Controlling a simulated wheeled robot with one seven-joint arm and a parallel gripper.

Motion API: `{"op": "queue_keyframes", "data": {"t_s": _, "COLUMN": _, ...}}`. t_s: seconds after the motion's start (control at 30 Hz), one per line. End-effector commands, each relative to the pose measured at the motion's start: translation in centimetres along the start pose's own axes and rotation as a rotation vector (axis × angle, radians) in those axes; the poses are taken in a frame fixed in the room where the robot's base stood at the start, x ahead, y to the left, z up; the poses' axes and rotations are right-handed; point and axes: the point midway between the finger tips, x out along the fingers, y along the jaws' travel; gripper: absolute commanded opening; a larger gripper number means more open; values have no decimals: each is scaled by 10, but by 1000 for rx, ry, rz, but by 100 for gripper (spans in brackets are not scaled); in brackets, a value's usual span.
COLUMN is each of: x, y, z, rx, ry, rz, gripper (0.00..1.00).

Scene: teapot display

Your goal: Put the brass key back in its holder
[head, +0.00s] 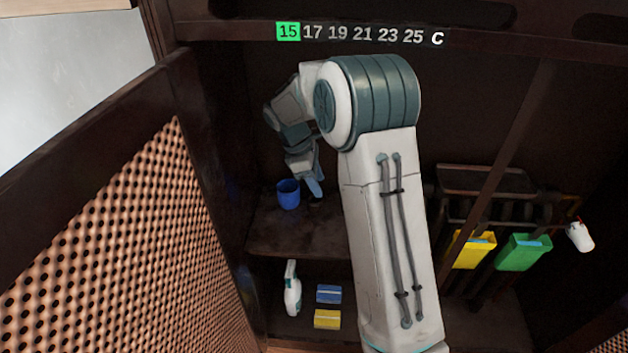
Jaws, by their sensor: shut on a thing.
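My gripper (312,178) is at the end of my bent arm, in the dark cupboard above its middle shelf. It points down and is shut on a slim blue-grey thing (315,187), which is too small in view to name surely. A blue cup (288,194) stands upright on the shelf, just left of the gripper; I cannot tell whether they touch. I can make out neither the brass key nor its holder.
Below the shelf (285,238) are a white spray bottle (292,288), a blue sponge (328,294) and a yellow sponge (327,319). A cart with yellow (470,252) and green (522,253) bins stands right.

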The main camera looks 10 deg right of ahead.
Motion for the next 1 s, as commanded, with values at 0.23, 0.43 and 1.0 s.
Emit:
{"op": "queue_keyframes", "data": {"t_s": 0.23, "x": 18, "y": 0, "z": -5, "rx": 4, "ry": 0, "rz": -2, "gripper": 0}}
{"op": "queue_keyframes", "data": {"t_s": 0.43, "x": 32, "y": 0, "z": -12, "rx": 2, "ry": 1, "rz": -1, "gripper": 0}}
{"op": "queue_keyframes", "data": {"t_s": 1.0, "x": 41, "y": 0, "z": -16, "rx": 1, "ry": 0, "rz": 0, "gripper": 0}}
